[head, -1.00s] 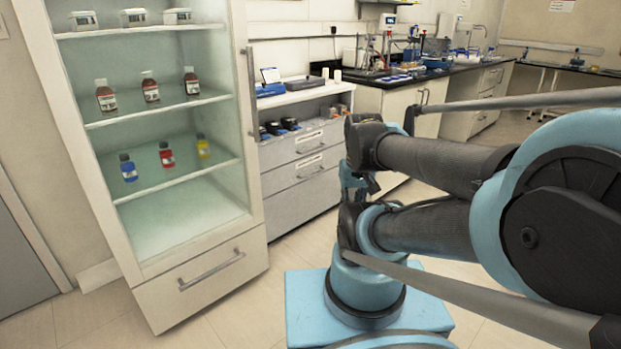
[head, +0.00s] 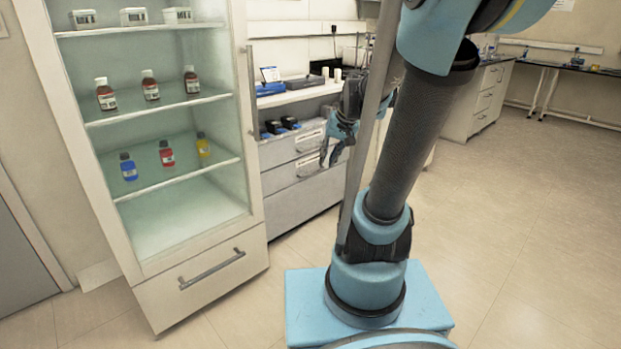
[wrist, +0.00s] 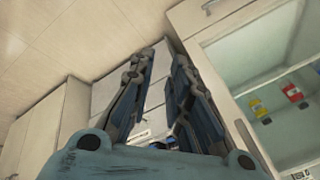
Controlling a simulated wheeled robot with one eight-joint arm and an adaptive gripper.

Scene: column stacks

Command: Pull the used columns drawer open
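The grey drawer cabinet stands behind the glass-door cabinet in the head view. Its upper drawer (head: 283,150) and lower drawer (head: 290,208) look shut. I cannot tell the distance to the handles.
The tall glass-door cabinet (head: 200,262) stands left, holding bottles and boxes, with a vertical handle (head: 251,90) near the drawers. The floor (head: 490,250) at right is clear.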

